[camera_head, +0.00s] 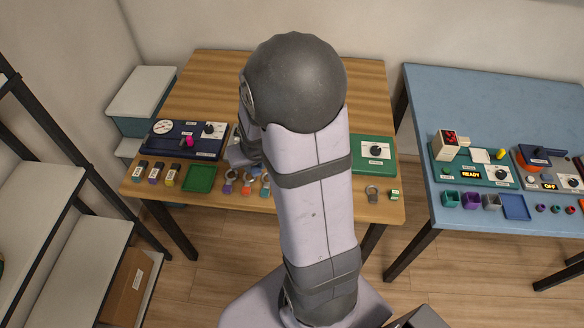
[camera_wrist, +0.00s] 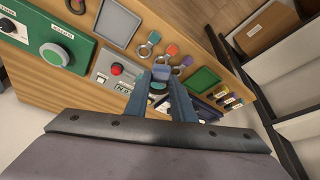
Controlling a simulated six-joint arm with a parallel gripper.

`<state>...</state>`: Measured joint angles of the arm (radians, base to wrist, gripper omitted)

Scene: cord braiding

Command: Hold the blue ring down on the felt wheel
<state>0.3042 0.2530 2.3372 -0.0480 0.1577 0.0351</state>
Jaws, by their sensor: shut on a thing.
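My gripper (camera_wrist: 161,84) points down at the wooden table in the wrist view, with its two blue-grey fingers close together. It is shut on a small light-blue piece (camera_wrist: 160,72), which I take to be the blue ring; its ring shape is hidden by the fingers. A dark teal round part (camera_wrist: 157,87) shows between the fingers, perhaps the felt wheel. I cannot tell whether the ring touches it.
A grey panel with a red button (camera_wrist: 116,69) lies left of the fingers in the wrist view. Several rings with coloured tops, one orange (camera_head: 247,186), lie along the front edge. A green tray (camera_head: 201,179) and a dark gauge panel (camera_head: 185,139) stand left in the head view.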

